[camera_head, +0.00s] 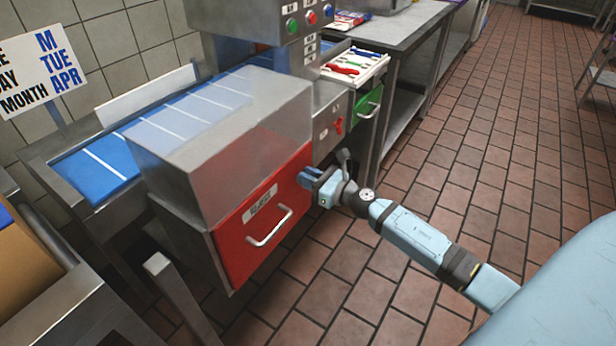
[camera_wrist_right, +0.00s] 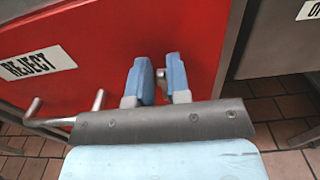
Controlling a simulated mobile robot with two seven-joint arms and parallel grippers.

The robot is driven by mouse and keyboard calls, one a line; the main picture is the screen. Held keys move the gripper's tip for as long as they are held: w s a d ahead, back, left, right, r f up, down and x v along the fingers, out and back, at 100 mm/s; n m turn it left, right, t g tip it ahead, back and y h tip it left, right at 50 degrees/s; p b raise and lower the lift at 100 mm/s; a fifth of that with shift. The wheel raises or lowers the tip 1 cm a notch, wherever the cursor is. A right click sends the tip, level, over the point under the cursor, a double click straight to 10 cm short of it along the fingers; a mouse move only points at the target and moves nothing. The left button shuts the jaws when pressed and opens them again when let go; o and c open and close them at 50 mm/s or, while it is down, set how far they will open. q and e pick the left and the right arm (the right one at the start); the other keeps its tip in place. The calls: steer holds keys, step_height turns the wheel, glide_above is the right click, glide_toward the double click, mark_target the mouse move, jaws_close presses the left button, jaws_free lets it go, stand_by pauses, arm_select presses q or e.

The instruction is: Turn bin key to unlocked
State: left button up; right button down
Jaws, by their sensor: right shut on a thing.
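The red reject bin (camera_head: 262,224) has a white label and a metal bar handle (camera_head: 270,228) on its front. Its label also shows in the wrist view, on the red front (camera_wrist_right: 105,50). My right gripper (camera_head: 310,177) is at the upper right of the red front. In the wrist view its two blue fingers (camera_wrist_right: 160,80) stand either side of a small metal key (camera_wrist_right: 162,74) at the red face and are shut on it. The fingers mostly cover the key, so I cannot tell its turn position. My left gripper is not in view.
A clear-sided grey housing (camera_head: 235,120) sits above the bin, over a blue conveyor (camera_head: 95,170). A grey panel with a red switch (camera_head: 338,125) and a green drawer (camera_head: 368,108) stand to the right. Tiled floor (camera_head: 480,190) is open at the right.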

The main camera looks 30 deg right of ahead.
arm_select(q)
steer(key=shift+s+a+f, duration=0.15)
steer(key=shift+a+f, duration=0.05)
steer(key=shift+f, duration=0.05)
arm_select(e)
steer(key=shift+m, duration=0.5)
arm_select(q)
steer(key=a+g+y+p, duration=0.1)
steer(key=p, duration=0.3)
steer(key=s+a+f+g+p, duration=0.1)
steer(key=p, duration=0.3)
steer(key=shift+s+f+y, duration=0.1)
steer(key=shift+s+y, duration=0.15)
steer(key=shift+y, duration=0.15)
arm_select(e)
steer(key=m, duration=0.5)
steer(key=d+f+m, duration=0.1)
steer(key=m, duration=0.5)
steer(key=f+m, duration=0.1)
steer(key=m, duration=0.4)
steer(key=shift+w+d, duration=0.35)
steer(key=shift+d, duration=0.05)
steer(key=shift+f+m, duration=0.1)
steer(key=shift+m, duration=0.3)
